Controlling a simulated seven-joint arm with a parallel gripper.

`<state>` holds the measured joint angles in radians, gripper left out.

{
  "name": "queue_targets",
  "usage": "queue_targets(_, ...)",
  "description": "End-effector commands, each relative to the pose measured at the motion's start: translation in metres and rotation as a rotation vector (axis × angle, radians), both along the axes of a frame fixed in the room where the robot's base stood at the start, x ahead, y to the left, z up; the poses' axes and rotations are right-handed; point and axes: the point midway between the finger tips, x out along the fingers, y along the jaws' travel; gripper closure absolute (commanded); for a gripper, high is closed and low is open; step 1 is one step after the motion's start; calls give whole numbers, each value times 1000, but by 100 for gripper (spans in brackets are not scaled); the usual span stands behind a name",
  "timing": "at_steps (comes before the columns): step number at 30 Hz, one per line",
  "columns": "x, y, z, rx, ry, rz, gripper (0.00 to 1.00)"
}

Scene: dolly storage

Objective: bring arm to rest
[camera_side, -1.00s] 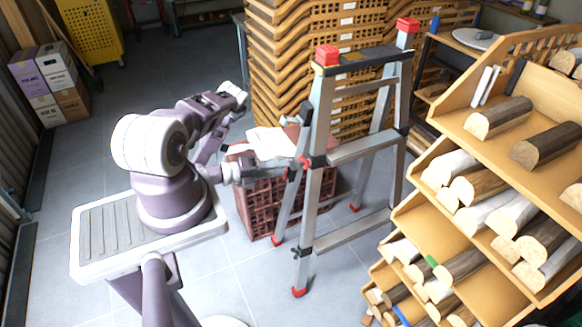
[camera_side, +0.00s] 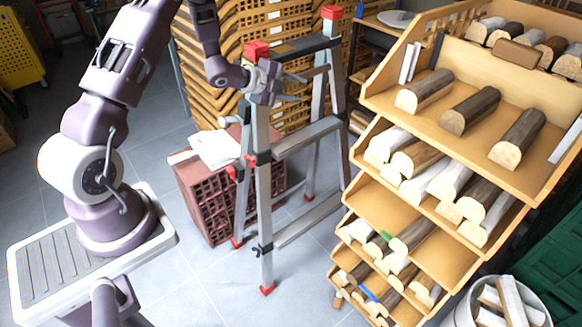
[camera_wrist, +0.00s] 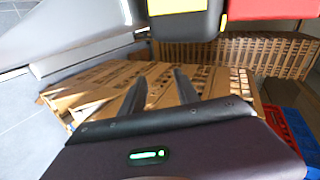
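My purple-and-white arm is raised in the side view and reaches across to the metal stepladder (camera_side: 262,205). My gripper (camera_side: 297,87) is near the top of the ladder, just below its dark top step (camera_side: 300,47). In the wrist view my gripper (camera_wrist: 160,80) shows two dark fingers standing apart with nothing between them. Part of the gripper's body overlaps the ladder in the side view, and I cannot tell whether they touch.
A reddish crate (camera_side: 205,205) with white papers (camera_side: 214,148) stands beside the ladder. Stacked orange crates (camera_side: 215,60) are behind. A wooden rack (camera_side: 440,135) of logs fills the right. A white bucket (camera_side: 462,318) holds wood pieces. Some grey floor (camera_side: 205,290) is clear in front.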

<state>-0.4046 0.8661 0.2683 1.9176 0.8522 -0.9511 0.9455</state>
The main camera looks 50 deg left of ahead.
Motion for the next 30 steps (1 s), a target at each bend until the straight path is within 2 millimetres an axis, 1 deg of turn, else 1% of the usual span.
queue_targets(1, 3, -3, 43, -32, 2, 101, 62)
queue_targets(2, 0, -6, 66, -64, 13, 173, 62)
queue_targets(3, -9, -11, 93, -119, 27, 268, 62)
queue_targets(5, -31, -24, 130, -216, 49, 404, 62)
queue_targets(6, -50, -35, 152, -290, 66, 487, 62)
queue_targets(7, -67, -46, 165, -349, 82, 545, 62)
queue_targets(8, -87, -57, 177, -410, 99, 602, 62)
queue_targets(9, -115, -74, 189, -494, 129, 672, 62)
queue_targets(10, -138, -87, 196, -559, 153, 721, 62)
queue_targets(11, -162, -102, 200, -621, 183, 767, 62)
queue_targets(12, -195, -120, 204, -703, 226, 824, 62)
queue_targets(14, -243, -146, 203, -806, 298, 896, 62)
queue_targets(15, -272, -161, 200, -863, 346, 936, 62)
queue_targets(18, -329, -189, 191, -957, 445, 1006, 62)
queue_targets(19, -341, -194, 188, -974, 468, 1021, 62)
queue_targets(21, -361, -203, 183, -1001, 508, 1046, 62)
queue_targets(23, -370, -207, 181, -1012, 526, 1057, 62)
queue_targets(25, -373, -208, 180, -1015, 534, 1063, 62)
queue_targets(30, -372, -207, 180, -1014, 532, 1063, 62)
